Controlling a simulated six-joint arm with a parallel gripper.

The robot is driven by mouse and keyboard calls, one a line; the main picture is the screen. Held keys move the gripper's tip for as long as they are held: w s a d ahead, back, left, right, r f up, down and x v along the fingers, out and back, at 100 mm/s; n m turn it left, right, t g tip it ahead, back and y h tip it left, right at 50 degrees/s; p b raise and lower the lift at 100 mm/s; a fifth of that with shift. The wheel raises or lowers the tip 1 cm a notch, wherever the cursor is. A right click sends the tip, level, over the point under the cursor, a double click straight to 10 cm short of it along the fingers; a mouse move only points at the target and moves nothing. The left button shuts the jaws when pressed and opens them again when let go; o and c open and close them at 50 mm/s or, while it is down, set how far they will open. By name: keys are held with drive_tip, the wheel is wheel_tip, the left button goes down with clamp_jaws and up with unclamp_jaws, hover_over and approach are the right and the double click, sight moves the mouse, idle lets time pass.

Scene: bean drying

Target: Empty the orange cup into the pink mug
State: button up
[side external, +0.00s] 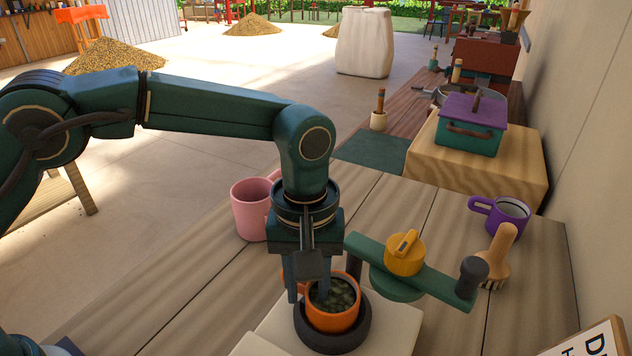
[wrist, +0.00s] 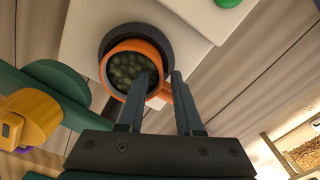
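The orange cup (side external: 330,321) stands upright in a dark round holder (side external: 362,335) near the front of the table. It contains dark green beans, which also show inside the cup in the wrist view (wrist: 104,73). My gripper (side external: 307,290) points down at the cup's handle side. In the wrist view its two fingers (wrist: 161,78) are apart, with the handle between them. One finger overlaps the cup's opening, and I cannot tell whether either touches the cup. The pink mug (side external: 250,212) stands upright at the table's left edge, partly behind my wrist; its inside is not visible.
A green arm with a yellow knob (side external: 404,254) stands close right of the cup. A teal box with purple lid (side external: 469,127) stands behind on a wooden block. Table left of the cup is clear.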

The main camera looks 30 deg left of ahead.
sight(308, 288)
wheel_tip(308, 288, up, 5)
drive_tip(key=s+a+r+m+t, duration=0.35)
drive_tip(key=a+r, duration=0.45)
drive_tip(key=a, duration=0.3)
drive_tip(key=s+a+f+m+t, duration=0.2)
drive_tip(key=s+a+f, duration=0.1)
drive_tip(key=s+a, duration=0.4)
drive_tip(key=s, duration=0.3)
drive_tip(key=shift+a+f, duration=0.2)
drive_tip(key=shift+f, duration=0.05)
drive_tip(key=shift+o, duration=0.3)
idle(0.4)
